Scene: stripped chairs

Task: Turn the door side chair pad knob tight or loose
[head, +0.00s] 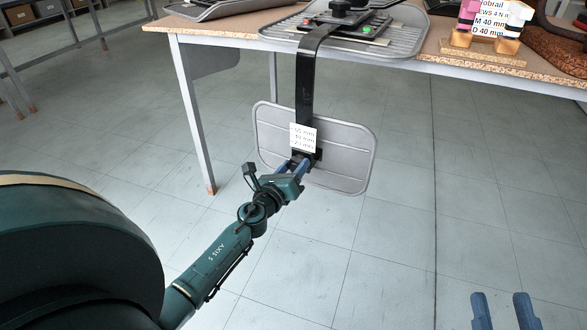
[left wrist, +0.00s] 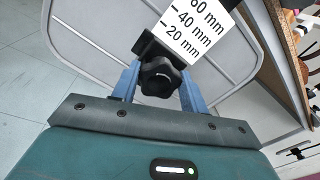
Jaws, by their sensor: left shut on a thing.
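A grey chair pad (head: 345,155) hangs below the table edge on a black bar (head: 304,85). A black knob (left wrist: 160,78) sits at the lower end of the bar, under a white scale label (head: 302,138) marked in mm. My left gripper (head: 302,163) is at the knob, its blue fingers on either side of it. In the left wrist view the fingers (left wrist: 160,85) close around the knob. In the head view the knob is mostly hidden by the gripper. My right gripper (head: 505,310) shows at the bottom right, its two blue fingers apart with nothing between them.
The table (head: 220,22) carries a grey ribbed seat (head: 285,30) with a black knob and green parts on it. A wooden stand (head: 480,45) with a sign is at the right. Shelves (head: 45,40) stand at the far left. The floor right of the pad is clear.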

